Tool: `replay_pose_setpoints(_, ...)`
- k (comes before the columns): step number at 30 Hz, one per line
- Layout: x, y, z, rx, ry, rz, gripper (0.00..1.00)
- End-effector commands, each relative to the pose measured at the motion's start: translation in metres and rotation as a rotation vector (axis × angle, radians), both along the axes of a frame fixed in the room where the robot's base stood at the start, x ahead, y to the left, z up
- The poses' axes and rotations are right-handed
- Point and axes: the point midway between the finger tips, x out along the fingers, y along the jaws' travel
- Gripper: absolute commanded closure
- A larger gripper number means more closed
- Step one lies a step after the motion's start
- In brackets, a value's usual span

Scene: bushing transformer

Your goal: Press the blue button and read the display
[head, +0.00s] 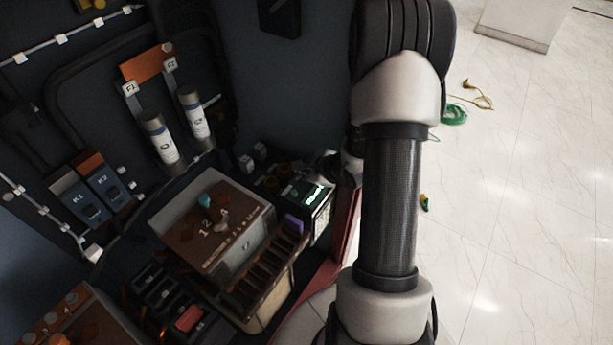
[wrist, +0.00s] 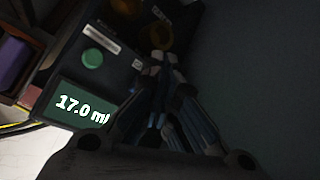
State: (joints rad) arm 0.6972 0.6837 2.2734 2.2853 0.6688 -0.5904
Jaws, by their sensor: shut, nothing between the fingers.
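The meter is a dark box with a lit display (wrist: 80,107) that reads "17.0 m" and a cut-off character in the wrist view. In the head view the display (head: 315,195) shows small and bright, too small to read. A round green button (wrist: 92,58) sits above the display. No blue button is clearly visible; the fingers cover part of the panel. My gripper (wrist: 165,58) is shut and empty, its fingertips over the dark panel right of the green button. I cannot tell whether they touch it.
A box with a brown top (head: 212,225) stands left of the meter. Dark yellow round parts (wrist: 182,52) lie close to the fingertips. Two grey cylinders (head: 163,142) and blue K1 and K2 units (head: 80,203) line the cabinet. Open white floor (head: 530,200) lies right.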

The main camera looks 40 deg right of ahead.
Motion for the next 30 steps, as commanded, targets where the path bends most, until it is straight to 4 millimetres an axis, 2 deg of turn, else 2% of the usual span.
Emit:
replay_pose_setpoints(8,0.0,0.0,0.006,-0.001,-0.001,0.0,1.0)
replay_pose_setpoints(21,0.0,0.0,0.048,-0.001,-0.001,0.0,1.0)
replay_pose_setpoints(30,0.0,0.0,0.05,-0.001,0.0,0.001,1.0)
